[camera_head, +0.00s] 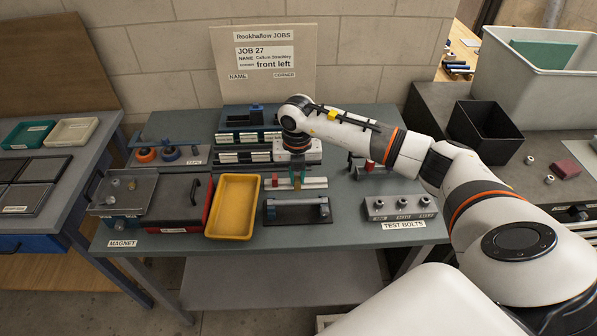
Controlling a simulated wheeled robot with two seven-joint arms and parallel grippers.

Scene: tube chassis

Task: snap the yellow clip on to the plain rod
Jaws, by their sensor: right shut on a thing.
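My right gripper (296,184) points down over the middle of the table. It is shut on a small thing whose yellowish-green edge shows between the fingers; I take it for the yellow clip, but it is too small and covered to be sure. Just in front of it is a black base (297,218) with a grey horizontal rod (296,202) between two end posts. This may be the plain rod; the picture carries no clear label. The held thing looks behind this rod and apart from it. My left gripper is not in view.
A white rail with a red block (275,181) lies right beside the gripper. A yellow tray (232,207) stands to the left, and a TEST BOLTS block (400,207) to the right. Dark slotted racks (245,138) stand behind. Bare table shows along the front edge.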

